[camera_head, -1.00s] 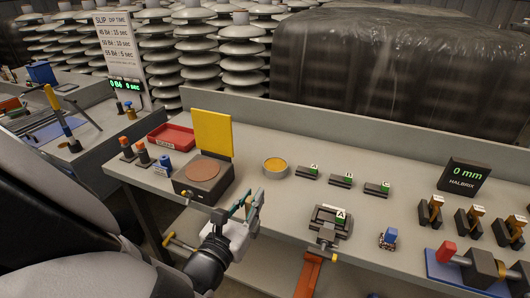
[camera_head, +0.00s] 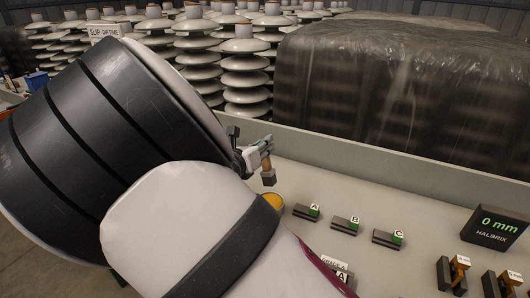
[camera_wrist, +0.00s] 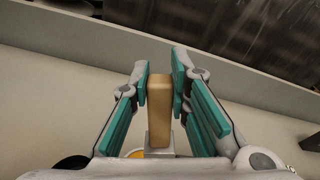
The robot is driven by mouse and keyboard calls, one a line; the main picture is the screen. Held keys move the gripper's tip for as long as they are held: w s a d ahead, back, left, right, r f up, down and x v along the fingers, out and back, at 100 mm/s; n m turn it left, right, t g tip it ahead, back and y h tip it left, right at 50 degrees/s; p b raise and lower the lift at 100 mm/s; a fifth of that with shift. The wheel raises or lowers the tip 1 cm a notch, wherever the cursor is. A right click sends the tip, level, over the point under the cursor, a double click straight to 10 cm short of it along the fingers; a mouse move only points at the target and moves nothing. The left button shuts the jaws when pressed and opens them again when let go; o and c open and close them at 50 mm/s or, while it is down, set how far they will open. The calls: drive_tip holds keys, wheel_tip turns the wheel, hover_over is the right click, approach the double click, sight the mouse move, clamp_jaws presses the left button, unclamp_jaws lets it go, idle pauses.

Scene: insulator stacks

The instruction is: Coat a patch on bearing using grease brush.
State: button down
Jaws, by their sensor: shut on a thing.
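My gripper (camera_head: 260,150) is shut on the grease brush and holds it above the bench, near the yellow grease pot (camera_head: 272,201). In the wrist view, the brush's tan wooden handle (camera_wrist: 159,108) stands between the teal finger pads, with a pale metal ferrule below it. In the head view, the brush's dark end (camera_head: 268,179) hangs down just above the pot, apparently clear of it. My arm hides part of the pot.
Small blocks marked A (camera_head: 306,212), B (camera_head: 347,223) and C (camera_head: 389,239) lie on the bench. A HALBRIX display (camera_head: 497,228) reading 0 mm stands at right. A low back wall (camera_head: 400,157) runs along the bench. My arm covers the left side.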

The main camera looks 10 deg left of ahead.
drive_tip(key=shift+w+f, duration=0.1)
drive_tip(key=shift+w, duration=0.2)
drive_tip(key=shift+f+b, duration=2.2)
drive_tip(key=shift+f, duration=1.1)
drive_tip(key=shift+s+r+p, duration=0.1)
drive_tip(key=shift+r+p, duration=2.45)
drive_tip(key=shift+r, duration=1)
